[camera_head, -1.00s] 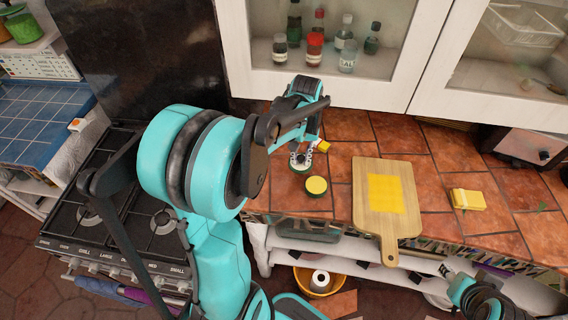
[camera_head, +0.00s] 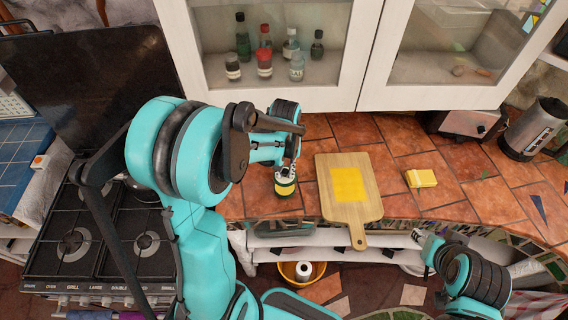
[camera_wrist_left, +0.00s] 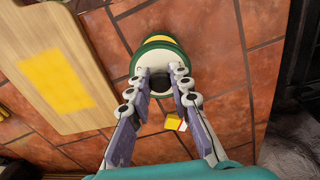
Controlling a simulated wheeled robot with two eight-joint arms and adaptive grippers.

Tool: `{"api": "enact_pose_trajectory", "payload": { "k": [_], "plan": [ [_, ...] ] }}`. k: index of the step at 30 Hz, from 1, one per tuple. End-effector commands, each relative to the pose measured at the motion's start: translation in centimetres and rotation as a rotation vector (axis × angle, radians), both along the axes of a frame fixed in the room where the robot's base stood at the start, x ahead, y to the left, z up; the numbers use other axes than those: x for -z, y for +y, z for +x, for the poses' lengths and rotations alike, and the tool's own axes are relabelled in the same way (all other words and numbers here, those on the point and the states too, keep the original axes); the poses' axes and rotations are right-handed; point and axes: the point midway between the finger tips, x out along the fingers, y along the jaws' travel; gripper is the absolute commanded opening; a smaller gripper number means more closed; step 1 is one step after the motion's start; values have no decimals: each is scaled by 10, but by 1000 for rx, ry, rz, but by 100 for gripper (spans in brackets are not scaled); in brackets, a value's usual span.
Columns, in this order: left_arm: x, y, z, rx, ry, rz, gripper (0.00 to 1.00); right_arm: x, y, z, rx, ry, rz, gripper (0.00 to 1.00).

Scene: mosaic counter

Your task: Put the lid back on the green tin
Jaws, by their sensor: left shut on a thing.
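The green tin (camera_head: 286,190) stands upright near the counter's front edge, left of the cutting board. My left gripper (camera_head: 284,172) is right above it, pointing down. In the left wrist view its fingers (camera_wrist_left: 161,82) are shut on the dark knob of the pale, green-rimmed lid (camera_wrist_left: 150,62). The lid is over the tin's top, with a yellow band showing past its far rim. I cannot tell whether the lid rests fully on the tin. My right gripper (camera_head: 424,238) is low at the right, off the counter's front; its fingers are too small to read.
A wooden cutting board (camera_head: 365,206) with a yellow square lies right of the tin. A yellow block (camera_head: 421,178) lies farther right. A small yellow-and-white item (camera_wrist_left: 174,122) is close to the left fingers. The stove (camera_head: 100,240) is left and glass-fronted cabinets stand behind.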

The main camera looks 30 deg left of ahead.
Motion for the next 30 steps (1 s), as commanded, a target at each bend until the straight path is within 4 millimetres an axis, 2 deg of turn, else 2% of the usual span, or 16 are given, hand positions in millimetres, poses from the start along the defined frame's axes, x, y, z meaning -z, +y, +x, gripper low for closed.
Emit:
{"api": "enact_pose_trajectory", "payload": {
  "k": [16,21,30],
  "plan": [
    [53,0,0,0,0,0,0,42,0,0,0,0,0,40],
    [59,0,0,0,0,0,0,47,0,0,0,0,0,40],
    [59,0,0,0,0,0,0,46,0,0,0,0,0,40]
  ]
}}
